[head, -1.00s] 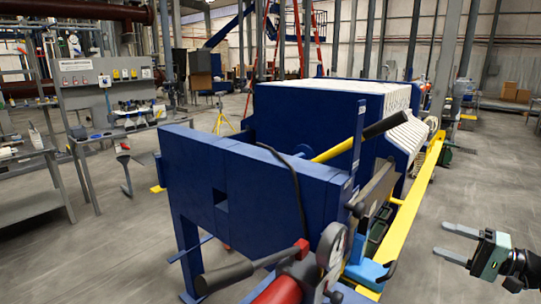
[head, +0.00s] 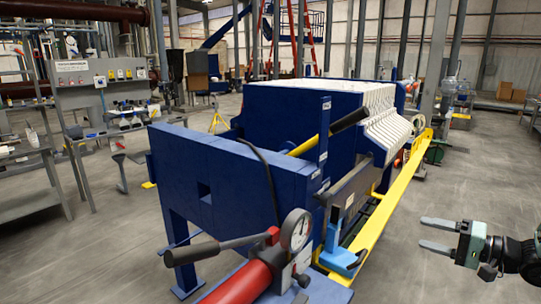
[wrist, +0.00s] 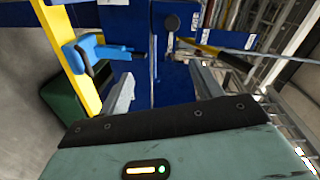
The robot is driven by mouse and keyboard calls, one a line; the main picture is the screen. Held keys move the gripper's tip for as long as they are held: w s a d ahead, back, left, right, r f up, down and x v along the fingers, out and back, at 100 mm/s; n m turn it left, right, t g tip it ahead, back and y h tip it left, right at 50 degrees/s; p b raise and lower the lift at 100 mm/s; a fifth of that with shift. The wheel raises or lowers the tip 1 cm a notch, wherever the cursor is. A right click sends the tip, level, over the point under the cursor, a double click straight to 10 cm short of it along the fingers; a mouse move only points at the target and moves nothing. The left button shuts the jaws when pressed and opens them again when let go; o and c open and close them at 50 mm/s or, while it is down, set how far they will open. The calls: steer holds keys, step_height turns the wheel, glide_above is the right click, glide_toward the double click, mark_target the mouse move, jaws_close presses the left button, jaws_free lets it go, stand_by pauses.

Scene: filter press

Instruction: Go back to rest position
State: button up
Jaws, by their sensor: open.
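My gripper (head: 438,234) is at the right of the head view, over the bare floor and apart from the filter press. Its two fingers are spread and nothing is between them. The wrist view also shows my gripper (wrist: 163,88) open, with the blue press frame and a blue bracket (wrist: 100,48) beyond the fingers. The blue filter press (head: 225,175) fills the middle of the head view, with a row of white plates (head: 395,125) at its far end.
A yellow rail (head: 390,215) runs along the press's right side. A red cylinder with a gauge (head: 296,230) and a black-handled lever (head: 215,248) stand at the front. A workbench (head: 105,130) is at the left. The floor (head: 400,275) around my gripper is clear.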

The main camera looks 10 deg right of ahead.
steer(key=w+a+r+n+g+h, duration=0.2)
steer(key=a+n+h, duration=0.15)
steer(key=a, duration=0.55)
steer(key=w+a+r+n+g+h, duration=0.1)
steer(key=w+a+n+g+h, duration=0.2)
steer(key=a, duration=0.6)
steer(key=s+a+r+n+g+h, duration=0.1)
steer(key=s+a, duration=0.3)
steer(key=s, duration=0.6)
steer(key=s+a+r+n+g+h, duration=0.1)
steer(key=s+a+n+g+h, duration=0.1)
steer(key=s, duration=0.9)
steer(key=s+a+r+n+g+h, duration=0.1)
steer(key=s+a+n+g, duration=0.3)
steer(key=s+a, duration=0.3)
steer(key=s, duration=0.3)
steer(key=shift+s+a+r+n, duration=0.15)
steer(key=shift+a+r+n, duration=0.1)
steer(key=shift+n, duration=0.1)
